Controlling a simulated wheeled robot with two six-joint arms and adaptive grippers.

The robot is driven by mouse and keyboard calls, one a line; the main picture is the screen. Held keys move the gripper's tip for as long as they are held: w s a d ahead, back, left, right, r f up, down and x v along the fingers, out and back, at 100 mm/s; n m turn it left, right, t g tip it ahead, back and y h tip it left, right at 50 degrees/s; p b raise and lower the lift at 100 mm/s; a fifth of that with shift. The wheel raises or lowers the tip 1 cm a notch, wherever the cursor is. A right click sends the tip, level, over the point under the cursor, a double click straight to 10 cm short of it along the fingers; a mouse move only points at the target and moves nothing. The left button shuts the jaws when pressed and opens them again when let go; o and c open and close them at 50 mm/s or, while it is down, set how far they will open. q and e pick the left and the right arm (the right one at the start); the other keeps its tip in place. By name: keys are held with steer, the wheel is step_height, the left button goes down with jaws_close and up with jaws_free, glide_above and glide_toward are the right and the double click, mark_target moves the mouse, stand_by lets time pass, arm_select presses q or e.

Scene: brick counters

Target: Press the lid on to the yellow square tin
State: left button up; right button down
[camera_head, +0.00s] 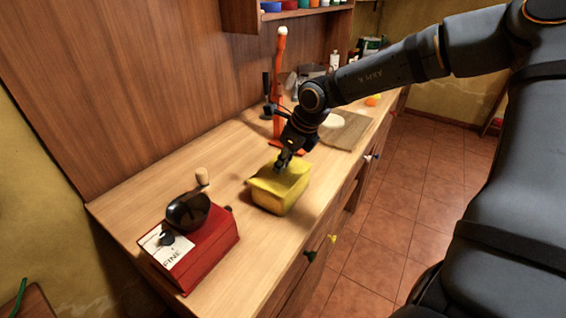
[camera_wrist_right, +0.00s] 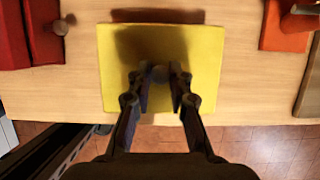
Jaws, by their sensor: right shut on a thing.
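The yellow square tin (camera_head: 275,200) stands near the counter's front edge. Its yellow lid (camera_head: 265,183) lies over the top of the tin; I cannot tell whether a gap is left between them. My right gripper (camera_head: 283,163) reaches down from above and is shut on the lid's small knob. In the right wrist view the lid (camera_wrist_right: 205,60) is a flat yellow square, and the knob (camera_wrist_right: 160,74) sits between the fingertips of the gripper (camera_wrist_right: 160,80). The tin is hidden below the lid there. My left gripper is not in view.
A red grinder (camera_head: 208,238) with a dark bowl and crank stands to the left on the counter. An orange stand (camera_head: 279,85) is behind the tin, and a board (camera_head: 348,130) lies farther right. Drawer knobs (camera_head: 310,255) stick out along the counter's front.

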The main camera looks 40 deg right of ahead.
stand_by(0.3)
steer(key=c, duration=1.2)
jaws_free()
steer(key=shift+o, duration=0.2)
steer(key=o, duration=0.5)
steer(key=shift+r+p, duration=2.15)
steer(key=shift+r, duration=1.4)
steer(key=shift+c, duration=0.5)
